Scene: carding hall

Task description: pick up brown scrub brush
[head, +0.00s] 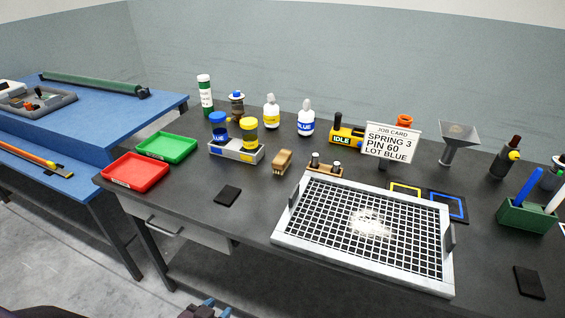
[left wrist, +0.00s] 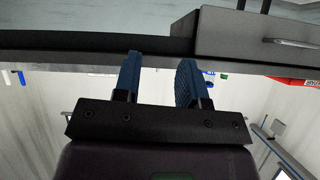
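The brown scrub brush (head: 282,161) stands on the dark bench in the head view, right of the grey block with the blue and yellow jars. It is small, with a tan-brown body. My left gripper (head: 208,308) shows only in part at the bottom edge of the head view, in front of and below the bench top, well apart from the brush. In the left wrist view the blue fingers of my left gripper (left wrist: 159,80) are spread with nothing between them. The brush is not seen there. My right gripper is in neither view.
A white-framed grid tray (head: 290,232) lies right of the brush. A small wooden stand (head: 325,170) with metal pegs is close beside it. A grey jar holder (head: 236,152) is to the left. A black pad (head: 228,195) lies in front, with bare bench around it.

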